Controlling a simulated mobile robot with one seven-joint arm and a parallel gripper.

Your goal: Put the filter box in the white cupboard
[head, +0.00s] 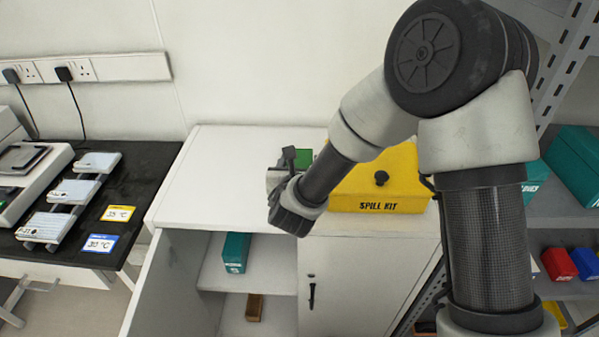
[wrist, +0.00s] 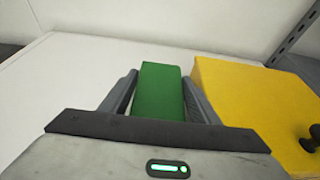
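The green filter box (wrist: 160,90) is between the two fingers of my gripper (wrist: 161,82) in the wrist view, and the fingers appear closed against its sides. In the head view only part of the box (head: 303,158) shows beside my gripper (head: 290,160), above the cupboard's top; whether it touches the top I cannot tell. The white cupboard (head: 225,165) has an open left compartment with a shelf (head: 262,278). A teal box (head: 236,252) stands on that shelf and a small brown block (head: 254,306) lies below. The right side is covered by a door with a dark handle (head: 312,291).
A yellow spill kit box (head: 385,180) stands on the cupboard top, close to the right of my gripper. A black bench (head: 85,245) with lab devices is at left. Metal shelving (head: 560,237) with coloured boxes is at right. The cupboard top's left part is clear.

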